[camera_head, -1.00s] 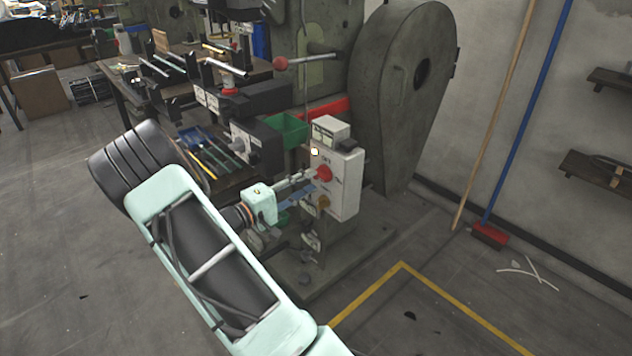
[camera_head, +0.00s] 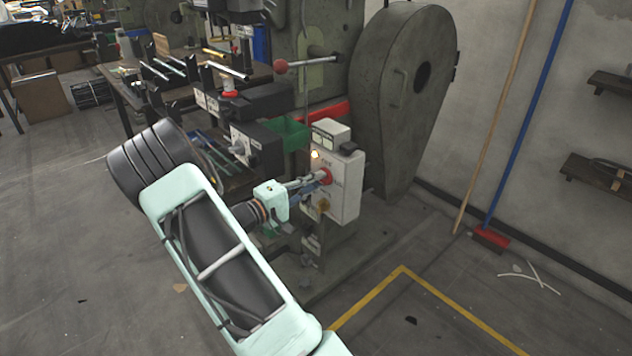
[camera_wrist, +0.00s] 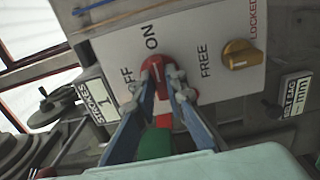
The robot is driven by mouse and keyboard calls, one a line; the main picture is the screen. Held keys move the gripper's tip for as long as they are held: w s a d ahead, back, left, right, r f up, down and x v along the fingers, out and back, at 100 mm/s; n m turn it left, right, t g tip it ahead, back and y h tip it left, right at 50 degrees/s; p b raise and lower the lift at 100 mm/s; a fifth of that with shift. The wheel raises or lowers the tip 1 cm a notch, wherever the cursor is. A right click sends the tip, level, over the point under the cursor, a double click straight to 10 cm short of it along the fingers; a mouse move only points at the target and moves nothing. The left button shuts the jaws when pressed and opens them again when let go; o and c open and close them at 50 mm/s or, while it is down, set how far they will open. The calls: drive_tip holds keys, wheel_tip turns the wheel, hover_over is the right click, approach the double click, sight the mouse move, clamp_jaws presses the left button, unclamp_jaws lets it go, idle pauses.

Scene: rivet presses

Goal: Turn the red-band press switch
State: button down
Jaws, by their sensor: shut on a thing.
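The press with a red band (camera_head: 335,110) has a white switch box (camera_head: 346,185) on its front. A red switch knob (camera_head: 327,177) sits on the box. It also shows in the wrist view (camera_wrist: 153,67), between the ON and OFF labels. My gripper (camera_head: 318,178) reaches the box from the left. In the wrist view my gripper (camera_wrist: 163,80) has its two fingers closed on the sides of the red knob and hides part of it. I cannot clearly read the knob's pointer. A small lamp (camera_head: 315,155) on the box glows orange-white.
A yellow knob (camera_wrist: 240,55) by the FREE and LOCKED labels is close to the red one. A strokes counter (camera_wrist: 98,107) is at the left of the wrist view. A green bin (camera_head: 292,133) stands behind the box. Open floor lies at the front right.

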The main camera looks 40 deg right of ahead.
drive_tip(key=shift+n+p, duration=0.3)
drive_tip(key=shift+n, duration=0.1)
drive_tip(key=n+p, duration=1)
drive_tip(key=n, duration=0.7)
drive_tip(key=shift+n, duration=0.3)
idle(0.4)
drive_tip(key=c, duration=2)
unclamp_jaws()
drive_tip(key=shift+o, duration=0.2)
